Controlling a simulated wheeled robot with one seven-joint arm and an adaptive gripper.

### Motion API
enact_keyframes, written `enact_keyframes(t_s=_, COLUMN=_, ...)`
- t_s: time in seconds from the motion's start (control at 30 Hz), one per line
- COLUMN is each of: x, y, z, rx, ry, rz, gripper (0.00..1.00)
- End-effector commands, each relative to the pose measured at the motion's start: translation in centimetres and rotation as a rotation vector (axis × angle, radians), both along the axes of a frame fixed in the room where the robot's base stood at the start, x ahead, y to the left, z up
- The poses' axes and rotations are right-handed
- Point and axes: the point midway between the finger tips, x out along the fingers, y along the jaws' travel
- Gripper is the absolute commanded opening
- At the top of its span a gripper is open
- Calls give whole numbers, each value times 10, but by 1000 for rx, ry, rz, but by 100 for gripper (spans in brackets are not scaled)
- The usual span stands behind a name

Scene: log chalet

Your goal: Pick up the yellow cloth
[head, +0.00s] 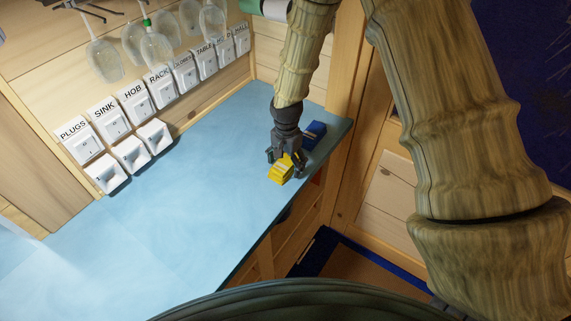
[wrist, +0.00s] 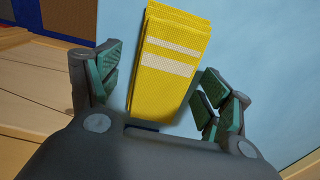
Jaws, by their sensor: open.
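The yellow cloth (head: 281,170) lies folded on the blue counter, close to its front edge. In the wrist view the cloth (wrist: 172,62) is yellow with pale bands and sits between the two fingers, with a gap on each side. My gripper (head: 284,160) is open, just above and around the near part of the cloth; in the wrist view the gripper (wrist: 158,88) has its green-padded fingers apart. I cannot tell the exact height of the fingertips above the counter.
A dark blue object (head: 314,133) lies on the counter right beside my gripper. The light blue counter (head: 190,210) is clear to the left. Labelled white switches (head: 137,98) and hanging glasses (head: 155,48) line the wall behind. Wooden cabinet fronts drop away below the counter edge.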

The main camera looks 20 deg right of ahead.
Motion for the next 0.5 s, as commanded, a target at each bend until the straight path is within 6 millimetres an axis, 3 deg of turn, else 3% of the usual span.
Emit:
enact_keyframes(t_s=0.27, x=0, y=0, z=-1, rx=0, ry=-1, rz=0, gripper=77)
enact_keyframes(t_s=0.43, x=0, y=0, z=-1, rx=1, ry=-1, rz=0, gripper=46)
enact_keyframes(t_s=0.5, x=0, y=0, z=-1, rx=1, ry=-1, rz=0, gripper=41)
